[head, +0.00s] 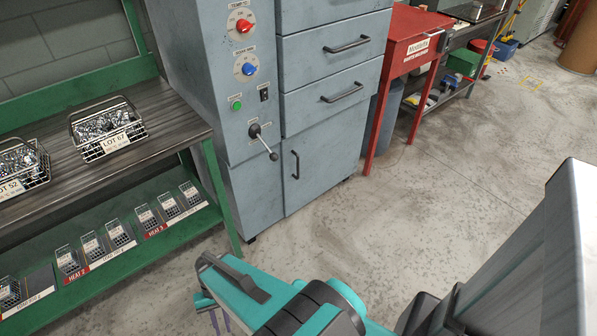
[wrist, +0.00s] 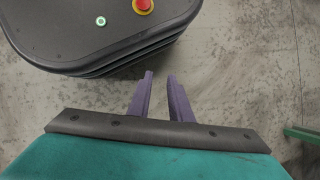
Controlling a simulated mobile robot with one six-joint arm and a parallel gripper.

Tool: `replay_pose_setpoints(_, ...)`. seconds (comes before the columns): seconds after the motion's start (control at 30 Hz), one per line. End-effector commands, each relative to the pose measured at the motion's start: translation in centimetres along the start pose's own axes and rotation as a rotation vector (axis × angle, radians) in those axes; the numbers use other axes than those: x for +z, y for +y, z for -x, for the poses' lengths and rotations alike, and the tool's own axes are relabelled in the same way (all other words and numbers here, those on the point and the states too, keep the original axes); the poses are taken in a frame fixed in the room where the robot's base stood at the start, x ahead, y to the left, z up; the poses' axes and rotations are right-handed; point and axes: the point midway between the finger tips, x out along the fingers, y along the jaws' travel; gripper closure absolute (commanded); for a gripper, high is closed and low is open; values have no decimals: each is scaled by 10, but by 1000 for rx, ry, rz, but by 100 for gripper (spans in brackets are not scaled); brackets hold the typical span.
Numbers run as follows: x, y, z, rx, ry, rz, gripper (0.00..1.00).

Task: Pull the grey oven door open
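The grey oven (head: 215,100) stands upright at the back centre in the head view, with a control panel on its left. Its fronts are closed: two drawer-like fronts with horizontal black handles (head: 346,45), and a lower grey door (head: 318,165) with a vertical black handle (head: 295,165). A black lever (head: 263,141) sticks out left of that door. My gripper (wrist: 160,78) points down over bare floor in the wrist view, its purple fingers apart with nothing between them. In the head view it is low in the picture, well in front of the oven and touching nothing; its fingertips are partly hidden.
A green workbench (head: 170,115) with wire baskets (head: 107,128) stands left of the oven. A red stand (head: 405,45) is to its right. The concrete floor (head: 430,190) in front is clear. A green rail (wrist: 302,134) shows at the wrist view's right edge.

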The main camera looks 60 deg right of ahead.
Motion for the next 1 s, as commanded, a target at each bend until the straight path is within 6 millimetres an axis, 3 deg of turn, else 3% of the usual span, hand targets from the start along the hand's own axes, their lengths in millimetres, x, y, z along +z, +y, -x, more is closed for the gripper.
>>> replay_pose_setpoints(0.03,-17,0,-3,-47,6,-59,82)
replay_pose_setpoints(0.27,-69,1,13,-255,14,-310,82)
replay_pose_setpoints(0.57,-140,21,48,-535,12,-615,82)
replay_pose_setpoints(0.77,-186,49,79,-729,3,-803,82)
replay_pose_setpoints(1.0,-235,99,121,-970,-16,-1008,82)
